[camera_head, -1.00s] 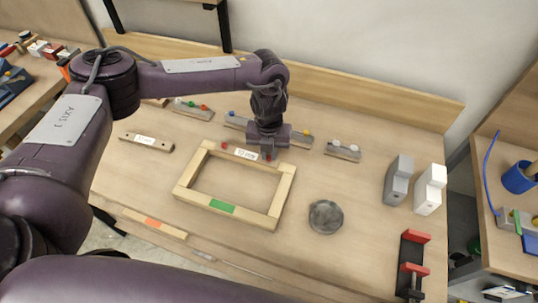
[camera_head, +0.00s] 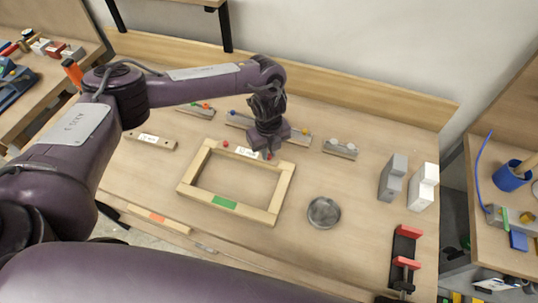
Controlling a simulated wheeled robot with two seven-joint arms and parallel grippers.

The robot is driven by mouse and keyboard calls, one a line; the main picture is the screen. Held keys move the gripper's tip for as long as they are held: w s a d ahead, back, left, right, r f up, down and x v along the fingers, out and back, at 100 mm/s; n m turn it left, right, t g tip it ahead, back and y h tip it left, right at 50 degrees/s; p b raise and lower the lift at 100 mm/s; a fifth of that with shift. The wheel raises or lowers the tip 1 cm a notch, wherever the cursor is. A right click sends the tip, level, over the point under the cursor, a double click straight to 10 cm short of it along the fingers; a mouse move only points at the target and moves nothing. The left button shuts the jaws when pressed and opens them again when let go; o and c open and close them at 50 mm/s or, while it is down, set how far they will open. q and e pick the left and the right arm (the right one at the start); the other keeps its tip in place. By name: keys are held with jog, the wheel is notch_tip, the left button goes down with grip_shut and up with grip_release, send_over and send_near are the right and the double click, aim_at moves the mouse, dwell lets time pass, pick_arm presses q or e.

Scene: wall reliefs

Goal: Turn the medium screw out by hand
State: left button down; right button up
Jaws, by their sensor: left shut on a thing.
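A wooden frame (camera_head: 188,172) lies on the bench, with a green mark on its near rail and a white label on its far rail. A red screw head (camera_head: 226,144) shows at the left of that label. My left gripper (camera_head: 268,153) points down at the right part of the far rail. It is shut on a small red-headed screw, mostly hidden by the fingers. The label text is too small to read, so I cannot confirm the screw's size. My right gripper is out of view.
Behind the frame are strips with coloured knobs (camera_head: 340,149) and a labelled bar (camera_head: 151,141). A round metal dish (camera_head: 324,212) stands to the right. Further right are a grey block (camera_head: 392,178), a white block (camera_head: 424,187) and a red-and-black clamp (camera_head: 404,262).

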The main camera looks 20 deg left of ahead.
pick_arm(q)
jog(key=n+p, duration=0.3)
jog(key=shift+s+r, duration=0.1)
jog(key=shift+r, duration=0.2)
jog(key=shift+n+p, duration=0.4)
jog(key=shift+n, duration=0.3)
jog(key=shift+f+n, duration=0.2)
jog(key=shift+n, duration=0.1)
jog(key=shift+f, duration=0.1)
